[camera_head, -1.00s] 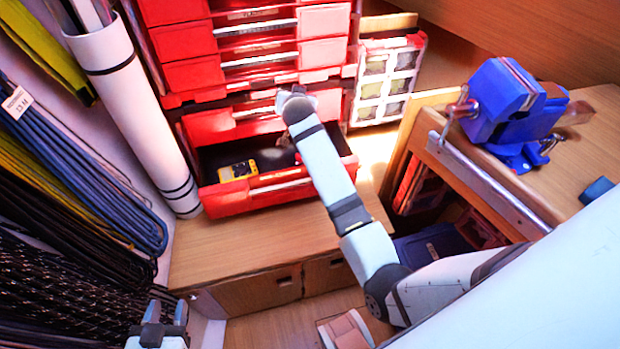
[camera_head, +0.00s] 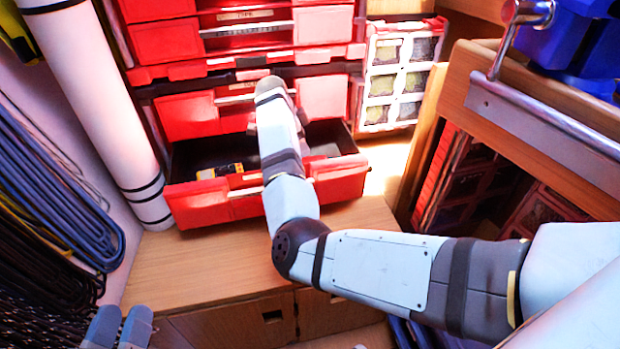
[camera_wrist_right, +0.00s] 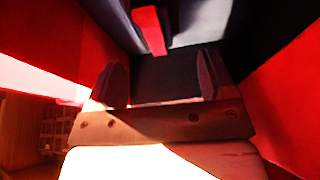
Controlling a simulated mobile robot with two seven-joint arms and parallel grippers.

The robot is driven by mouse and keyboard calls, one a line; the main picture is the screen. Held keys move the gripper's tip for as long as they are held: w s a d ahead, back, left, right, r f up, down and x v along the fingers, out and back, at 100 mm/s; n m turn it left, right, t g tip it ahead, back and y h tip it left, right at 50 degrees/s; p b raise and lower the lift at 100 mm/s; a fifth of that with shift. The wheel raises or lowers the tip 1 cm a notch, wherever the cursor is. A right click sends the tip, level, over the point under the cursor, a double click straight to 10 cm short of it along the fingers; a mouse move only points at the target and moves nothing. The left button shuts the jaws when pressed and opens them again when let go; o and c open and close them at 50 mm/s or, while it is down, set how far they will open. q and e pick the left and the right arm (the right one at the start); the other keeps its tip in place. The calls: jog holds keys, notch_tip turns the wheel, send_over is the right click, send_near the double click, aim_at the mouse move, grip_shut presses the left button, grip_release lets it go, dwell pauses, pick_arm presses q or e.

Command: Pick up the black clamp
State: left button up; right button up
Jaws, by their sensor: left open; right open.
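No black clamp can be made out for certain. The open red drawer (camera_head: 240,200) has a dark interior, partly hidden by my right arm. A red piece (camera_wrist_right: 150,30) beside a grey bar shows beyond my right gripper in the right wrist view; I cannot tell whether it belongs to the clamp. My right gripper (camera_wrist_right: 162,80) is open, with dark floor between its fingers and red drawer walls at both sides. In the head view its fingers are hidden behind the arm. My left gripper (camera_head: 119,328) is open and empty at the lower left, away from the drawer.
A yellow and black item (camera_head: 220,171) lies in the drawer. Closed red drawers (camera_head: 165,45) rise above it. A white tube (camera_head: 95,100) and coiled blue lines (camera_head: 60,190) are at left. The workbench (camera_head: 540,130) with a blue vise is at right.

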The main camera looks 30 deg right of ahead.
aim_at(309, 157)
jog(key=b+x, duration=0.1)
jog(key=x, duration=0.1)
jog(key=b+x, duration=0.1)
jog(key=x, duration=0.2)
jog(key=b+x, duration=0.1)
jog(key=x, duration=0.1)
jog(key=shift+s+a+f+b, duration=0.1)
jog(key=shift+s+f+b, duration=0.1)
jog(key=shift+s+b, duration=0.15)
pick_arm(q)
jog(key=f+g, duration=0.1)
jog(key=f, duration=0.1)
jog(key=f+g, duration=0.1)
jog(key=f, duration=0.2)
jog(key=shift+d+f+m, duration=0.2)
jog(key=shift+m, duration=0.1)
pick_arm(e)
jog(key=c, duration=1.4)
jog(key=shift+r, duration=0.1)
